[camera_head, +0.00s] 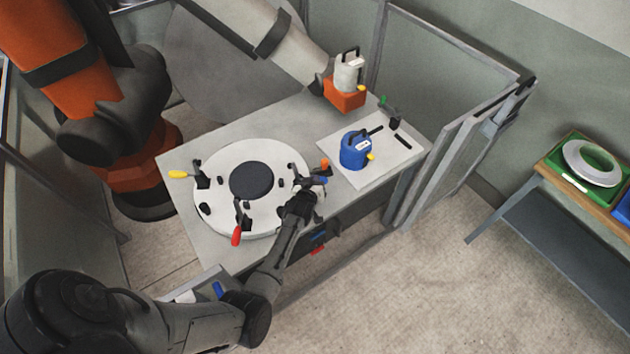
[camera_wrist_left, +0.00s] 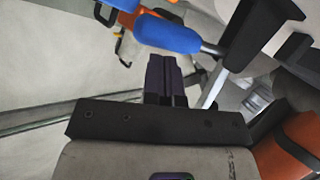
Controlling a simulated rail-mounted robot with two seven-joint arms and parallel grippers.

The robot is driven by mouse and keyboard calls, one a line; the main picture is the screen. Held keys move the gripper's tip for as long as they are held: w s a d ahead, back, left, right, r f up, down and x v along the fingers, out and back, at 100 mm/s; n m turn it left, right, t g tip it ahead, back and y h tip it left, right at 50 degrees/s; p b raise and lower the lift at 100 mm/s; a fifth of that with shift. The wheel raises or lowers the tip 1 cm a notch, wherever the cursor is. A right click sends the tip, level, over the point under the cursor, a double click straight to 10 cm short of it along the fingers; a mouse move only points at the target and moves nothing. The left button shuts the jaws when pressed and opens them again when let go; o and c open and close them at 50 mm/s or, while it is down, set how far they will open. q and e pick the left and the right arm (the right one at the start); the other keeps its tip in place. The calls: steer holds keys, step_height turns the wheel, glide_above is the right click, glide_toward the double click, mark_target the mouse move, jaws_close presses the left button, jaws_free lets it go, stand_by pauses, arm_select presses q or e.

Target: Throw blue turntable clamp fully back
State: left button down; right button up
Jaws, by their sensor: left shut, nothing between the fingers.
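The round white turntable (camera_head: 222,214) lies on the grey table, with a dark disc (camera_head: 251,181) at its middle. The blue clamp handle (camera_head: 319,180) is at the turntable's right rim, partly hidden by my left gripper (camera_head: 303,194). In the left wrist view the blue handle (camera_wrist_left: 168,37) lies just beyond the fingertips of my left gripper (camera_wrist_left: 160,62), joined to a metal and dark lever (camera_wrist_left: 240,45). The fingers are shut and empty. I cannot tell whether they touch the handle. My right gripper is out of view.
Other turntable clamps have yellow (camera_head: 178,174) and red (camera_head: 236,236) handles. An orange handle (camera_head: 324,164) is close to the blue one. A blue pot (camera_head: 354,150) stands on a white plate (camera_head: 388,160) to the right. An orange robot arm (camera_head: 62,50) stands behind.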

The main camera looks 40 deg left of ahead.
arm_select(q)
steer(key=r+p+v, duration=0.2)
steer(key=p+v, duration=0.9)
steer(key=v, duration=0.1)
steer(key=shift+w+a+r, duration=0.15)
steer(key=shift+w, duration=0.05)
